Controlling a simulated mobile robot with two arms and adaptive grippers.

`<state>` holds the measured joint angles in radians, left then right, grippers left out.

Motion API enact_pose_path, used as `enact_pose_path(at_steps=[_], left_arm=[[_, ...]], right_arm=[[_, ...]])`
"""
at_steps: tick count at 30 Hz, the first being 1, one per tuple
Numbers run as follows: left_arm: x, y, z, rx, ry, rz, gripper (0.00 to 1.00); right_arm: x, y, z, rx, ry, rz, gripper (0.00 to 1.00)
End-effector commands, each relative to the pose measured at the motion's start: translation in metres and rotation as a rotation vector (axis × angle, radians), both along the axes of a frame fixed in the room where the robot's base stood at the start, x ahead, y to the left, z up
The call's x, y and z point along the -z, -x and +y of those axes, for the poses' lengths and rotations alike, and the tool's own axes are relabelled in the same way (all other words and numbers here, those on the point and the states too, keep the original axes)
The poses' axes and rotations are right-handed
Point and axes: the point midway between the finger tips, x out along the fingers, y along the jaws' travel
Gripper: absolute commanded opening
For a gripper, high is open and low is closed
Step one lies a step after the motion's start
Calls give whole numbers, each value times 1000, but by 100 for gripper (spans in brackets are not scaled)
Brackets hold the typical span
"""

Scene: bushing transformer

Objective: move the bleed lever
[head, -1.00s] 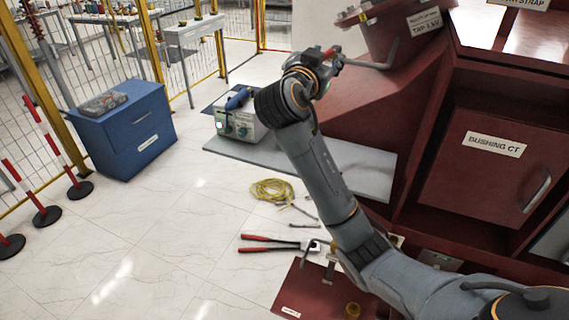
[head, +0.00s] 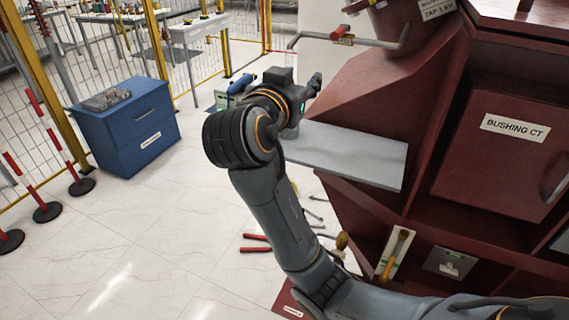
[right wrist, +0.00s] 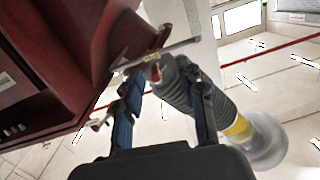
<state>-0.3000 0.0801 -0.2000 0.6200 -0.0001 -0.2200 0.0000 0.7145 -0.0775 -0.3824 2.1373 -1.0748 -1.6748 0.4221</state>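A short red lever (head: 338,33) sits on the grey bent pipe (head: 370,43) that comes out of the dark red turret; I take it for the bleed lever. A small yellowish tag is beside it. My right gripper (head: 315,84) is below and left of the lever, apart from it in the head view. In the right wrist view, its two dark fingers (right wrist: 165,95) are spread with nothing gripped. The red lever (right wrist: 155,73) and pipe show beyond the gap between them, small and blurred. My left gripper is in neither view.
The dark red cabinet (head: 480,175) fills the right side. A grey shelf (head: 350,155) juts out below the gripper. A ribbed grey bushing (right wrist: 180,88) stands close to the fingers in the wrist view. A blue cabinet (head: 140,140) and open floor lie left.

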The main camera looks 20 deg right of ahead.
Motion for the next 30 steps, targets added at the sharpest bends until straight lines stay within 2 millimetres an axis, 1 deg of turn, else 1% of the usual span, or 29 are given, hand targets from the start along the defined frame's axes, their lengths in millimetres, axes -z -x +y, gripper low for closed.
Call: enact_pose_path(at_steps=[1,9,15,24,30], left_arm=[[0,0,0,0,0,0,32],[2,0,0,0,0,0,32],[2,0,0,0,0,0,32],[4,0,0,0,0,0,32],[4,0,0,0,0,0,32]], right_arm=[[11,-3,0,-10,5,28,39],[63,-19,3,-81,30,158,39],[102,-27,6,-135,42,252,39],[160,-31,10,-213,52,379,39],[187,-30,12,-250,52,436,39]])
